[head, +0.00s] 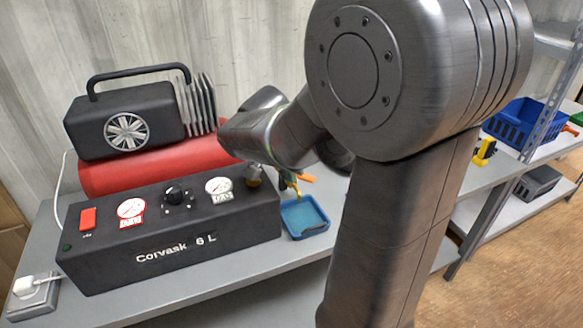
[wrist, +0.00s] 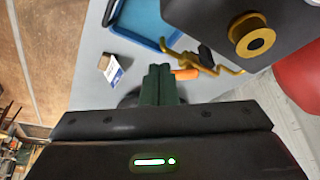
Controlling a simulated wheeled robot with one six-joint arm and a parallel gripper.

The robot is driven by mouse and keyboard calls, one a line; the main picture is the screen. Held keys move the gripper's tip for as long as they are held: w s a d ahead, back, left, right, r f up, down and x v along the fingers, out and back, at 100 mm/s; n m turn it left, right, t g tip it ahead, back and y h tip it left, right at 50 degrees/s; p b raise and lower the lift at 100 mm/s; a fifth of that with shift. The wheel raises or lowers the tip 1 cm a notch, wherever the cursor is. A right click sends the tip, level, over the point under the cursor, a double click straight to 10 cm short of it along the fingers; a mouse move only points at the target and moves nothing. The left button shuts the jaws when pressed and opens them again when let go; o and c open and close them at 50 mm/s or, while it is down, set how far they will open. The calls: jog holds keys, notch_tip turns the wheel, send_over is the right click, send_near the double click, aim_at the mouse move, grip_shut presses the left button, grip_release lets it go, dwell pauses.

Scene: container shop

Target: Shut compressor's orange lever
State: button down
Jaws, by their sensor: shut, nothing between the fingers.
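The compressor (head: 170,237) stands on a grey bench, with a black front panel, a red tank (head: 150,170) and a black motor on top. Its orange lever (head: 306,178) shows at the right end, beside brass-coloured valve parts (head: 291,184). In the wrist view the orange lever (wrist: 185,74) lies just beside the fingertips, partly hidden by them; I cannot tell whether they touch. Yellow piping (wrist: 210,64) runs beside it. My gripper (wrist: 161,68) has its dark green fingers together with nothing between them. In the head view my arm hides most of the gripper.
A blue tray (head: 304,218) sits on the bench right of the panel. A brass fitting (wrist: 252,37) juts from the panel end. A small tan piece with a white label (wrist: 111,69) lies on the bench. A blue crate (head: 520,124) stands on the right-hand shelving.

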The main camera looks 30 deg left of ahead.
aim_at(301, 178)
jog(key=shift+w+d+f+p, duration=0.2)
jog(key=shift+w+f+p, duration=0.3)
jog(key=shift+w+f, duration=2.6)
jog(key=shift+w+d+r+n+y, duration=0.2)
jog(key=shift+w+d+n+y, duration=0.15)
jog(key=shift+n, duration=0.35)
jog(key=w+n+p, duration=0.1)
jog(key=n, duration=0.1)
jog(key=w+n+y+p, duration=0.1)
jog(key=n, duration=0.1)
jog(key=shift+w+d+y, duration=0.25)
jog(key=shift+w+d, duration=0.05)
jog(key=shift+d, duration=0.05)
jog(key=shift+w+n+g, duration=0.3)
jog(key=shift+w+n, duration=0.1)
jog(key=shift+w+a+b, duration=0.1)
jog(key=shift+w+b, duration=0.25)
jog(key=shift+w, duration=0.55)
jog(key=shift+a, duration=0.1)
